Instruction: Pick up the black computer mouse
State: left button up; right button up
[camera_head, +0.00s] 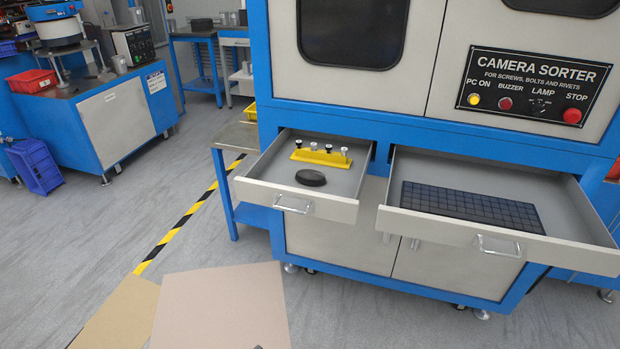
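The black computer mouse (311,178) lies in the open left drawer (334,209) of the camera sorter, near the drawer's front wall. It is a dark, rounded oval shape, and nothing covers it. Behind it in the same drawer is a yellow holder (321,157) with several small black and white knobbed pieces standing in it. The mouse and the holder are apart. Neither of my grippers can be made out in the head view.
The open right drawer (447,229) holds a black keyboard (470,206). Both drawers stick out from the blue and white sorter cabinet (340,247). Brown cardboard-like surfaces (224,305) show at the bottom. A small table (237,137) stands left of the cabinet.

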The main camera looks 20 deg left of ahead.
aim_at(311, 177)
jog(key=i+j+z, duration=0.1)
jog(key=j, duration=0.4)
jog(key=i+j+z, duration=0.15)
jog(key=j, duration=0.35)
jog(key=i+j+z, duration=0.1)
jog(key=j, duration=0.45)
jog(key=i+j+z, duration=0.15)
jog(key=j, duration=0.4)
jog(key=k, duration=0.05)
